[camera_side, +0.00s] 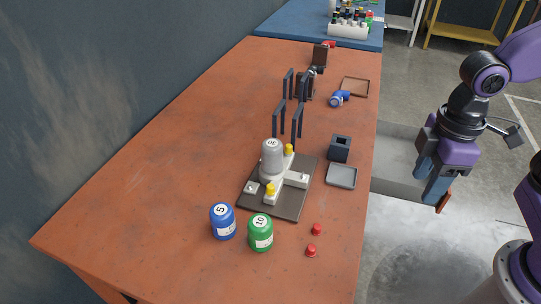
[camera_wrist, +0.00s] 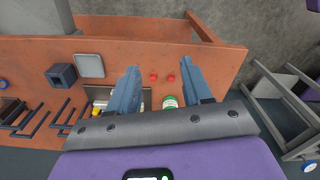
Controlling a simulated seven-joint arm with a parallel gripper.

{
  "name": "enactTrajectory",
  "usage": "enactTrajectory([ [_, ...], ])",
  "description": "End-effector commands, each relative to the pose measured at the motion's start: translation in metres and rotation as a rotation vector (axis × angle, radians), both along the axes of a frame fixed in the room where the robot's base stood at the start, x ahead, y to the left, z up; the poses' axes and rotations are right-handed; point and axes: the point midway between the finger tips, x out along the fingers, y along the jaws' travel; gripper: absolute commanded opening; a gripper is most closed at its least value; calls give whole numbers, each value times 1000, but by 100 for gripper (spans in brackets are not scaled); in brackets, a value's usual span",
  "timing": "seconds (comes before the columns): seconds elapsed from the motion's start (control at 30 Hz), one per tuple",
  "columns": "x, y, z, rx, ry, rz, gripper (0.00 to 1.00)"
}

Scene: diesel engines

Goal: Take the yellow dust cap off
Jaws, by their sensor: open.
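Two yellow caps show in the side view. The other yellow cap (camera_side: 270,188) sits on the fitting's front end. The fitting (camera_side: 280,183) stands on a dark plate (camera_side: 290,207). In the wrist view, this assembly is mostly hidden behind my left finger. My gripper (camera_side: 437,190) is open and empty, off the table's right edge and well apart from the caps. Its two fingers also show in the wrist view (camera_wrist: 160,78).
A blue canister (camera_side: 222,222), a green canister (camera_side: 261,233) and two red caps (camera_side: 316,229) are in front of the plate. A grey tray (camera_side: 341,176) and dark hollow block (camera_side: 339,148) lie to its right. Dark upright posts (camera_side: 297,120) stand behind. The table's left side is clear.

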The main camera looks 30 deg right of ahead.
Motion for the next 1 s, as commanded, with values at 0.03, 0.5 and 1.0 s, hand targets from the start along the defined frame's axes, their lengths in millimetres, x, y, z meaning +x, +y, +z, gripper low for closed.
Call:
enactTrajectory([
  [0.03,16,15,0,-3,2,-14,49],
  [0.5,159,126,-23,-16,10,-144,49],
  [1.0,258,178,-70,-21,16,-247,49],
])
